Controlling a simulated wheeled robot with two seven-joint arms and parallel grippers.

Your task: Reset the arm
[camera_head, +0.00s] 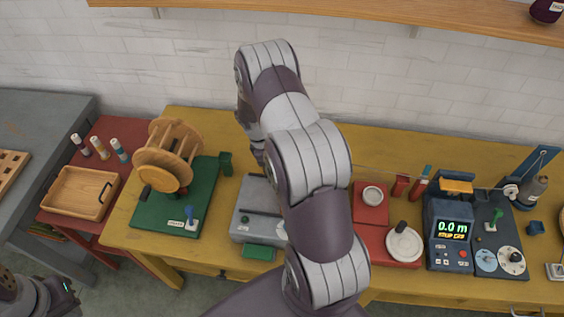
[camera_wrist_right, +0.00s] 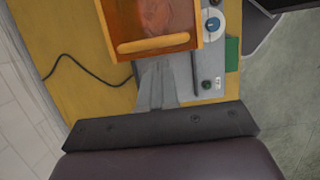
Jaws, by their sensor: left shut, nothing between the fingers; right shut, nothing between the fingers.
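My right arm (camera_head: 310,200) rises through the middle of the head view and bends over the yellow workbench. Its gripper end is mostly hidden behind the arm there. In the right wrist view the right gripper (camera_wrist_right: 157,86) is shut and empty. Its fingertips are close to an orange-framed box (camera_wrist_right: 152,46) with a reddish inside; I cannot tell whether they touch. A grey machine (camera_wrist_right: 208,70) with a blue knob lies beside them. My left gripper (camera_head: 64,292) shows only partly at the bottom left corner of the head view, low and clear of the bench, shut and empty.
The yellow workbench (camera_head: 400,148) carries a wooden reel on a green base (camera_head: 150,212), the grey machine, red units (camera_head: 370,213) and a meter reading 0.0 m (camera_head: 452,228). A red side table (camera_head: 112,130) holds a wooden tray (camera_head: 78,205). A shelf (camera_head: 350,12) runs above.

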